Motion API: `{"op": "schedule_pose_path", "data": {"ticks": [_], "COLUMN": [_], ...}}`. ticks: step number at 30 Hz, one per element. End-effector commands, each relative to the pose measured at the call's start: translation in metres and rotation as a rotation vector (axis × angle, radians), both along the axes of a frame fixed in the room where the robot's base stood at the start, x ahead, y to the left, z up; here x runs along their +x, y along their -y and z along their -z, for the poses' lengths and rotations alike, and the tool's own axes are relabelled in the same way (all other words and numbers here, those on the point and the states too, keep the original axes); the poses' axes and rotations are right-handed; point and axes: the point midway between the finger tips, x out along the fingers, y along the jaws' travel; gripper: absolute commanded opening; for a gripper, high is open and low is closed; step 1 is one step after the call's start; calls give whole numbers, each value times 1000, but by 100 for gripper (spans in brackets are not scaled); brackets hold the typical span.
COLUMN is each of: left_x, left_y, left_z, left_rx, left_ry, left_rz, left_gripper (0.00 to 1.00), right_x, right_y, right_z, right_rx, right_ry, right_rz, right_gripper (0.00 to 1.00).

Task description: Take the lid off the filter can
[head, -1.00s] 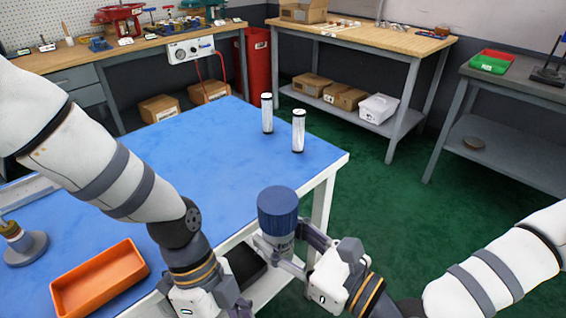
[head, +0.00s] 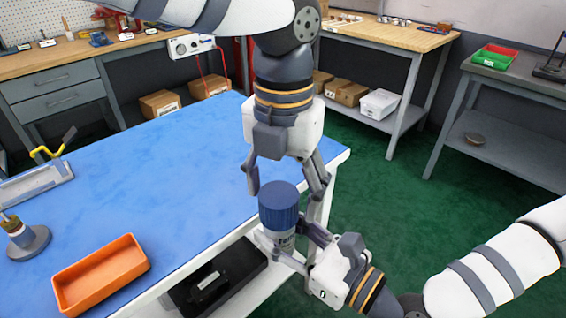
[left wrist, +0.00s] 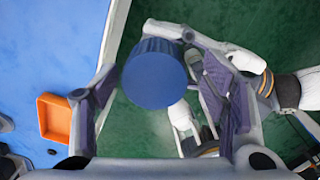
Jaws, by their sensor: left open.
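The filter can (head: 284,238) is a grey printed cylinder with a ribbed blue lid (head: 279,203) on top. It is upright, just off the front right edge of the blue table. My right gripper (head: 283,247) is shut around the can's body below the lid. My left gripper (head: 287,190) points down above the lid, open, with its fingers on either side of and above it. In the left wrist view the lid (left wrist: 154,75) lies between the two open fingers, apart from the left one; contact with the right one cannot be told.
An orange tray (head: 100,273) lies at the blue table's (head: 150,190) front left. A round-based tool (head: 25,240) and a grey tray (head: 35,183) are at its left. A black case (head: 215,280) is on the shelf below. The table's middle is clear.

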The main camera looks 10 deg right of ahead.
Motion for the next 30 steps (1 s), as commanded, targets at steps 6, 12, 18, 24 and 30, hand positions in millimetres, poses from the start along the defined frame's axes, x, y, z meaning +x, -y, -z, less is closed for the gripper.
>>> {"op": "schedule_pose_path", "data": {"ticks": [6,12,18,24,30], "left_x": [0,0,-1,-2,1], "left_y": [0,0,0,2,1], "left_z": [21,22,22,22,21], "left_rx": [0,0,-1,-4,-3], "left_ry": [0,0,-1,-3,2], "left_rz": [0,0,-1,-31,-647], "left_gripper": [67,67,29,17,17], "right_x": [0,0,0,0,0], "right_y": [0,0,0,-1,-2], "right_z": [-1,-2,-2,-2,-3], "right_rx": [1,1,2,2,2], "right_ry": [3,3,4,5,6], "right_rz": [0,0,0,-2,-5], "right_gripper": [0,0,0,0,0]}}
